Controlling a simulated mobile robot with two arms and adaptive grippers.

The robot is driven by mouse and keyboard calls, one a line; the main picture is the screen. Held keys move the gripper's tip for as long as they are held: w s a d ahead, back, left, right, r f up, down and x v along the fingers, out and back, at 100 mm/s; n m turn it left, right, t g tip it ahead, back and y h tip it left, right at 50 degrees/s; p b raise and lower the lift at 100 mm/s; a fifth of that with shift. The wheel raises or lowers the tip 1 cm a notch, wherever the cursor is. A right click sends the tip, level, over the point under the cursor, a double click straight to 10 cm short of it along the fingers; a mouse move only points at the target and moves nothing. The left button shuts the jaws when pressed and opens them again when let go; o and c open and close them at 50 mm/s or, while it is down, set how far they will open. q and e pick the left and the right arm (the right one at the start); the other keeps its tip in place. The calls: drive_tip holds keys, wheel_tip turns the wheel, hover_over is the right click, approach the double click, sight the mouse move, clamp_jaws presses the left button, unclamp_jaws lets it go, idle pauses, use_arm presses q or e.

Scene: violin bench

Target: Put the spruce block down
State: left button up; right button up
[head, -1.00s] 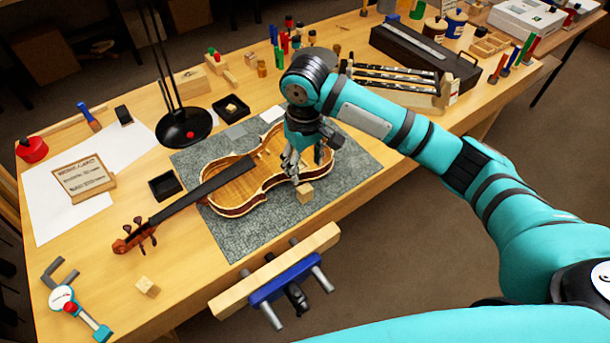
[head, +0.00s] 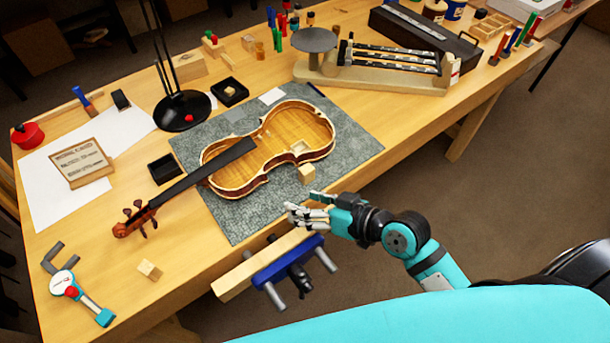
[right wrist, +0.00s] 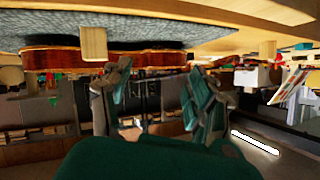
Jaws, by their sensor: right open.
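A small pale wooden block (head: 306,174) stands on the grey mat (head: 350,155) against the near edge of the violin body (head: 270,140). It also shows upside down in the right wrist view (right wrist: 93,43). A pale square piece (head: 300,148) lies inside the open violin body at its right end. Another pale block (head: 149,270) sits on the bench at the lower left. I cannot tell which is the spruce block. My right gripper (head: 300,212) is open and empty at the bench's front edge, near the mat; its spread fingers show in the right wrist view (right wrist: 157,85). My left gripper is out of view.
A blue vise with a wooden jaw (head: 265,262) juts from the front edge beside my right gripper. A black lamp base (head: 184,110), small black trays (head: 164,167) and a wooden stand with dark bars (head: 375,75) are on the bench. The floor at right is clear.

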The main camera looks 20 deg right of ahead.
drive_tip(key=s+d+r+t+h, duration=0.25)
drive_tip(key=s+d, duration=0.25)
drive_tip(key=d, duration=0.4)
drive_tip(key=p, duration=0.2)
approach(310, 173)
drive_tip(key=shift+t+h, duration=0.45)
drive_tip(key=x, duration=0.5)
drive_tip(key=shift+s+a+f, duration=0.2)
drive_tip(key=shift+a+f, duration=0.1)
drive_tip(key=shift+a, duration=0.15)
drive_tip(key=x, duration=0.4)
drive_tip(key=shift+w+r, duration=0.2)
drive_tip(key=shift+w+a+f+p, duration=0.1)
drive_tip(key=shift+w+f+p, duration=0.1)
drive_tip(key=shift+w+p, duration=0.15)
drive_tip(key=c, duration=1)
